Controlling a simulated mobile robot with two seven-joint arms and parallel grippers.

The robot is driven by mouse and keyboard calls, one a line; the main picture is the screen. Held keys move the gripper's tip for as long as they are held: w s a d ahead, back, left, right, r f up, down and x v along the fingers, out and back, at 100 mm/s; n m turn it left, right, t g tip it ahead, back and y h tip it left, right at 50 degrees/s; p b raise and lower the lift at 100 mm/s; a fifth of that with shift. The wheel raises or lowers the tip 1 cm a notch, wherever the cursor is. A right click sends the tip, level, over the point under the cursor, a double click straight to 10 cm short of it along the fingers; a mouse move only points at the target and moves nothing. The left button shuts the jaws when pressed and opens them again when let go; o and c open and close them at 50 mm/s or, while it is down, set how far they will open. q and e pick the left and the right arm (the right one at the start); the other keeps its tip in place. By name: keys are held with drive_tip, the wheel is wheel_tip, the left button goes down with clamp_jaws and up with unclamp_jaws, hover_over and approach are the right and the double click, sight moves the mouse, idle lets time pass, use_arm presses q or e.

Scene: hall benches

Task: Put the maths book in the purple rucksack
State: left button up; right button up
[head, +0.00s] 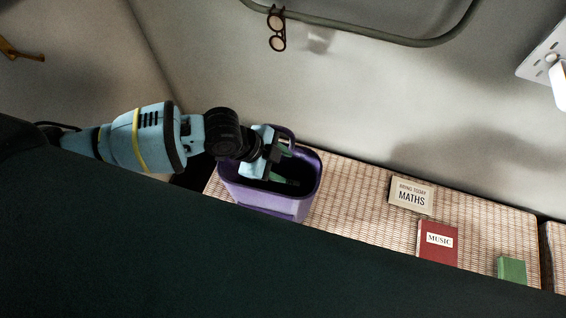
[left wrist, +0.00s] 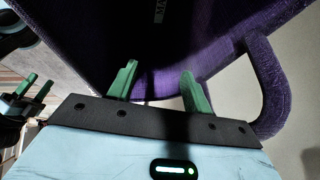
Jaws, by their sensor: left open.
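The purple rucksack (head: 268,205) stands open on the woven bench top, and its purple wall and handle loop also show in the left wrist view (left wrist: 268,85). My left gripper (head: 285,166) is at the rucksack's mouth with its green fingers apart and nothing between them; they also show in the left wrist view (left wrist: 160,76). Faint pale lettering shows in the dark inside the rucksack; I cannot tell what bears it. A card (head: 411,195) reading "Bring today MATHS" is on the bench. I see no book marked maths. My right gripper (left wrist: 30,88) shows small, fingers apart.
A red book (head: 438,241) marked MUSIC and a green book (head: 512,270) are on the bench (head: 365,205) to the right. Glasses (head: 277,28) hang from a rail (head: 385,36) on the wall. Bare bench lies between rucksack and card. A dark surface hides the front.

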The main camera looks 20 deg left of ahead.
use_arm(q)
drive_tip(key=v, duration=0.6)
drive_tip(key=shift+a+r, duration=0.15)
drive_tip(key=shift+r, duration=0.1)
use_arm(e)
drive_tip(key=shift+r, duration=0.25)
use_arm(q)
drive_tip(key=shift+p, duration=0.35)
use_arm(e)
drive_tip(key=shift+w+r, duration=0.1)
drive_tip(key=shift+r, duration=0.05)
use_arm(q)
wheel_tip(320, 180, up, 6)
drive_tip(key=p, duration=0.4)
use_arm(e)
drive_tip(key=w+r+t, duration=0.1)
drive_tip(key=w+r, duration=0.2)
drive_tip(key=r, duration=0.2)
drive_tip(key=shift+w+r, duration=0.35)
use_arm(q)
drive_tip(key=shift+s, duration=0.1)
